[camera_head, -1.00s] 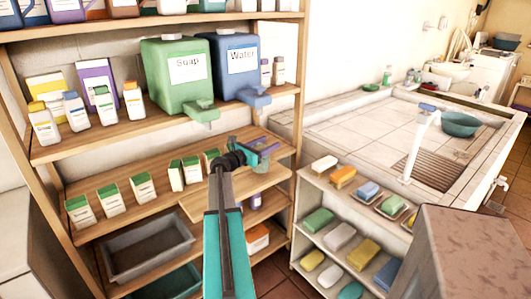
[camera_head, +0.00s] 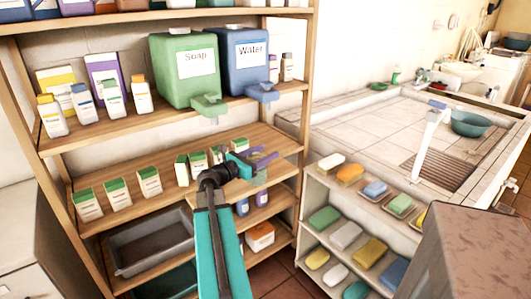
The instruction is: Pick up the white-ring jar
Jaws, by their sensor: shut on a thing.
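My gripper (camera_head: 262,157) is at the right end of the middle wooden shelf, below the blue Water container. Its purple-tipped fingers are closed around a small greenish, see-through jar (camera_head: 260,178). Most of the jar is hidden by the fingers and the wrist. Its white ring cannot be made out at this size. I cannot tell whether the jar's base touches the shelf.
Several green-topped cartons (camera_head: 149,181) stand on the same shelf, some close left of my wrist. The green Soap container (camera_head: 184,72) and blue Water container (camera_head: 240,62) stand above, their taps overhanging. Small bottles (camera_head: 242,207) stand below. A soap rack (camera_head: 345,235) is at right.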

